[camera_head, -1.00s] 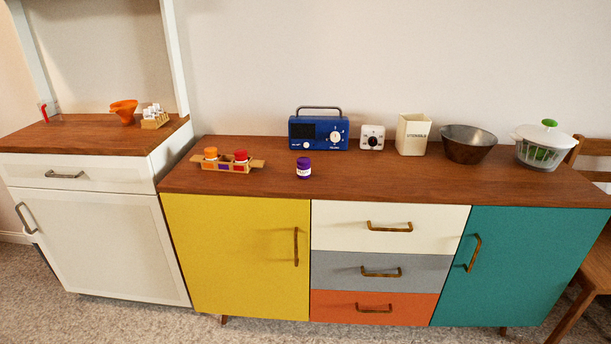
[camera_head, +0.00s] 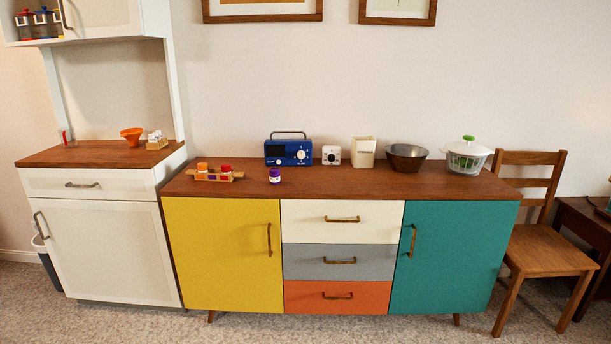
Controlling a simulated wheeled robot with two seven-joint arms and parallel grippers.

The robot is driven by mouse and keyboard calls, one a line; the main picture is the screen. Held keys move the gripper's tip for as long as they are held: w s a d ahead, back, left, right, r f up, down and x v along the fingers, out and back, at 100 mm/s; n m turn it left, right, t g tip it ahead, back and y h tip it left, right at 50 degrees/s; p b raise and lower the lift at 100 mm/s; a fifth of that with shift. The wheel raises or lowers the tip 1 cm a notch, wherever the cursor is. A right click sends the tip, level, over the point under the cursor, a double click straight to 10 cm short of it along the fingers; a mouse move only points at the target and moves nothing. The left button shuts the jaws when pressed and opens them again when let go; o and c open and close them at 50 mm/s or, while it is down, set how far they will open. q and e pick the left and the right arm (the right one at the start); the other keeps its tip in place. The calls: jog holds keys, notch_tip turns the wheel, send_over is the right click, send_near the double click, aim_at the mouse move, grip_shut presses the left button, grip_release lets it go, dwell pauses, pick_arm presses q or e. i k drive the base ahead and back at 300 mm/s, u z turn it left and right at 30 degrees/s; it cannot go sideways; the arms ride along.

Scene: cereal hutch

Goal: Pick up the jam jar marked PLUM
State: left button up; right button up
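A small purple jar (camera_head: 275,176) with a pale label and purple lid stands upright on the sideboard top, in front of the blue radio. To its left a wooden rack (camera_head: 231,179) holds an orange-lidded jar (camera_head: 203,168) and a red-lidded jar (camera_head: 226,169). The label writing is too small to read, so I cannot tell which jar says PLUM. Neither of my grippers is in view.
The sideboard top (camera_head: 330,184) also bears a blue radio (camera_head: 289,153), a white timer (camera_head: 331,155), a cream utensil holder (camera_head: 363,152), a dark bowl (camera_head: 406,157) and a salad spinner (camera_head: 466,156). A white hutch (camera_head: 95,240) stands left, a chair (camera_head: 545,262) right.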

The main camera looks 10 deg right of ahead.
aim_at(274, 173)
jog(key=z, duration=0.6)
jog(key=i, duration=1.45)
jog(key=u, duration=0.55)
jog(key=i, duration=1)
jog(key=u, duration=1.5)
jog(key=i, duration=0.15)
jog(key=z, duration=0.05)
